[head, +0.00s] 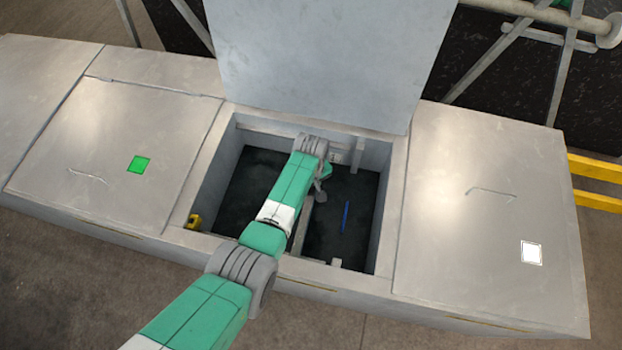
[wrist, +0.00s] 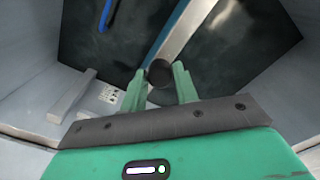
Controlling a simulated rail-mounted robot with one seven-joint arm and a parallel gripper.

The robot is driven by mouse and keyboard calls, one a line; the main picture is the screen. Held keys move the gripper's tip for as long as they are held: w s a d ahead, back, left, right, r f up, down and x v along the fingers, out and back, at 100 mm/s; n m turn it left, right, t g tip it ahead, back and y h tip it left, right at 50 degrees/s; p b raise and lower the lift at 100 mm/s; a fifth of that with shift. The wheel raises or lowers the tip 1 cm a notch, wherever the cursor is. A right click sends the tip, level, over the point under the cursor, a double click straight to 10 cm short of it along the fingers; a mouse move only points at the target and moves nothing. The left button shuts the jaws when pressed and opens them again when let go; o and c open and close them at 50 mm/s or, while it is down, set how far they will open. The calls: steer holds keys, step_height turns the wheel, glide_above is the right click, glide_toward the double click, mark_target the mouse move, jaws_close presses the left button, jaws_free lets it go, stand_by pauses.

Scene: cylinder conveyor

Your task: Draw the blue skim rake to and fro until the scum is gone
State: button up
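My gripper (wrist: 160,82) reaches down into the open pit, its two green fingers closed on either side of a dark round knob (wrist: 159,73). A blue strip (wrist: 168,35) runs along a pale bar (wrist: 190,32) just beyond the knob; I cannot tell whether it joins the knob. A separate thin blue bar (head: 346,217) lies over the dark pit surface (head: 325,235), right of my arm; it also shows in the wrist view (wrist: 107,14). I cannot tell which blue part is the skim rake. The dark surface is mottled; scum is not clearly distinguishable. My arm hides part of the pit.
Pale pit walls (head: 386,215) surround the opening, and a raised lid (head: 325,65) stands behind it. A yellow object (head: 194,221) sits at the pit's left front corner. Closed covers flank it, with a green square (head: 139,165) and a white square (head: 531,252).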

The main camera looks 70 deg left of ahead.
steer(key=o, duration=0.3)
step_height(320, 180, up, 8)
steer(key=shift+f+p, duration=0.1)
steer(key=shift+p, duration=0.8)
